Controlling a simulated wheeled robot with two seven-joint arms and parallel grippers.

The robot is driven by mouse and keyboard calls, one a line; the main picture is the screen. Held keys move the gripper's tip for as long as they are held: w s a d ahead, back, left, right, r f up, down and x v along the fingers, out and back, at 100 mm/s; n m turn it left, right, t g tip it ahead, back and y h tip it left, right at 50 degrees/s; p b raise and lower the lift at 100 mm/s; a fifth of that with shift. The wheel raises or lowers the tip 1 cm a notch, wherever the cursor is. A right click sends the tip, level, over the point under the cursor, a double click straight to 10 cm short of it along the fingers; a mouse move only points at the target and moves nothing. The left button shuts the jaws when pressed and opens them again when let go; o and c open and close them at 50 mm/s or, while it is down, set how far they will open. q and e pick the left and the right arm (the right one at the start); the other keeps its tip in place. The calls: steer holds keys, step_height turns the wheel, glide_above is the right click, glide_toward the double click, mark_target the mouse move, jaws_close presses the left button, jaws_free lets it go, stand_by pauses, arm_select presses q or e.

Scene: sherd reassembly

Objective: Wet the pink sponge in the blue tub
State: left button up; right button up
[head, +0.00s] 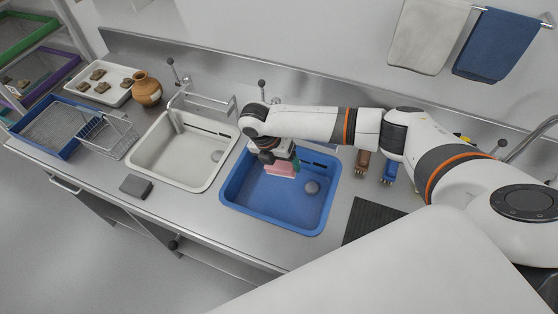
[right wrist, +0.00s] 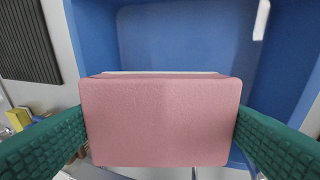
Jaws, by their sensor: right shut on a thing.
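The pink sponge (head: 279,169) is held by my right gripper (head: 282,163) over the blue tub (head: 243,202). In the right wrist view the sponge (right wrist: 160,122) fills the middle, with a pale layer along its far edge. The green ridged fingers of my right gripper (right wrist: 158,135) press on its left and right sides. Behind it is the inside of the blue tub (right wrist: 185,40). In the head view the sponge appears inside the tub's outline; I cannot tell its height above the bottom or whether it touches water. My left gripper is in neither view.
A white basin (head: 150,160) stands left of the tub, with a grey block (head: 136,186) in front. A brown brush (head: 362,161) and a blue brush (head: 388,172) lie to the right. A dark ridged mat (head: 372,219) lies nearer. An orange pot (head: 147,88) and sherd tray (head: 101,83) stand back left.

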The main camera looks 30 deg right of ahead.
mark_target(280, 162)
step_height(280, 162, down, 4)
steer(key=b, duration=0.4)
steer(key=shift+f, duration=0.2)
steer(key=shift+f+b, duration=2)
steer(key=shift+f, duration=1.8)
steer(key=shift+r, duration=0.1)
step_height(280, 162, up, 11)
steer(key=p, duration=1.1)
step_height(280, 162, up, 4)
steer(key=p, duration=0.4)
steer(key=shift+a, duration=0.1)
